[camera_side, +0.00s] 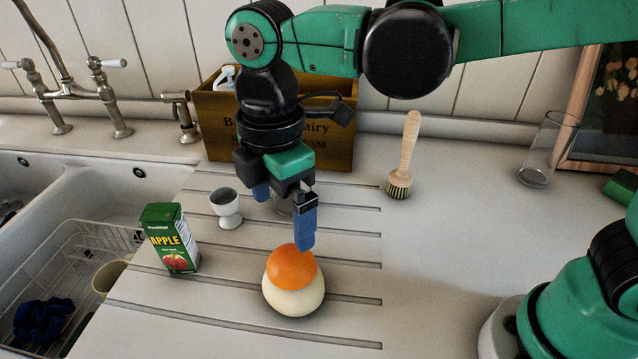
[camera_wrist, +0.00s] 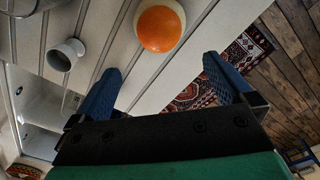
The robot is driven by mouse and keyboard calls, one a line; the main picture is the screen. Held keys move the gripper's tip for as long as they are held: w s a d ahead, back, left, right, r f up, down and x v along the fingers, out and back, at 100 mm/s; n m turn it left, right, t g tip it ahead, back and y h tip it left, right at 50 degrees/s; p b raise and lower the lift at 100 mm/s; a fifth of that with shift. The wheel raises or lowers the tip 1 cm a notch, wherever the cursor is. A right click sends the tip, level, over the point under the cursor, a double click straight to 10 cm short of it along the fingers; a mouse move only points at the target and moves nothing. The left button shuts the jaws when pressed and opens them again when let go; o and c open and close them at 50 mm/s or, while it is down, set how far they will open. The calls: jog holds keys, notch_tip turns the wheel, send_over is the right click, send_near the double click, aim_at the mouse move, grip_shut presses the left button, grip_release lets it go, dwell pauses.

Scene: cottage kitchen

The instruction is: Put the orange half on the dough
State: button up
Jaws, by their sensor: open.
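The orange half (camera_side: 291,266) rests on top of the pale round dough (camera_side: 294,300), which sits on the grooved worktop. The orange half looks domed side up and lies a little toward the back of the dough. My gripper (camera_side: 282,218) is open and empty above and behind them, its blue fingers spread and apart from the orange half. In the wrist view, the orange half (camera_wrist: 157,31) shows at the top, beyond the fingertips of my gripper (camera_wrist: 167,82), with a thin pale rim of dough (camera_wrist: 179,14) around it.
A white egg cup (camera_side: 227,214) and a green apple juice carton (camera_side: 170,240) stand left of the dough. A wooden crate (camera_side: 215,125) and a brush (camera_side: 405,155) stand behind. A glass (camera_side: 548,150) is at the back right. The worktop right of the dough is clear.

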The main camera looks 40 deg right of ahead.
jog(key=s+d+f+m+t, duration=0.1)
jog(key=d+m+t, duration=0.6)
jog(key=d+m, duration=1.1)
jog(key=shift+s+d+f, duration=0.2)
jog(key=shift+d+f, duration=0.05)
